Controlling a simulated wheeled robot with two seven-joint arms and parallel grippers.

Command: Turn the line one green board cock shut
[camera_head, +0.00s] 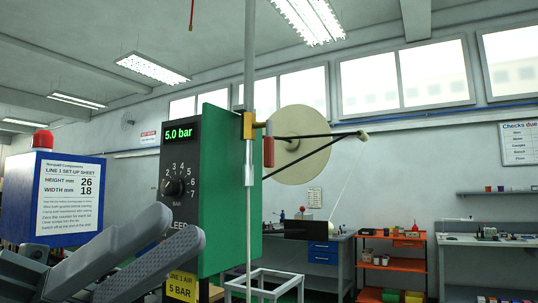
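The green board (217,200) stands left of the middle. At its upper right edge is a brass cock (248,126) on a vertical grey pipe (250,60). Its red handle (268,152) hangs down, beside the pipe. A black panel on the board has a gauge display (178,134) reading 5.0 bar, above a round knob (173,187). My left gripper (180,229) is at the lower left, in front of the board's lower part. Its two grey fingers look apart, with nothing seen between them. It is well below and left of the handle. My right gripper is not in view.
A blue box with a set-up sheet (70,193) and red lamp (43,140) stands at left. A pale reel (300,145) with dark arms is right of the handle. A white frame (265,287) stands below. Benches and an orange trolley (392,262) are behind.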

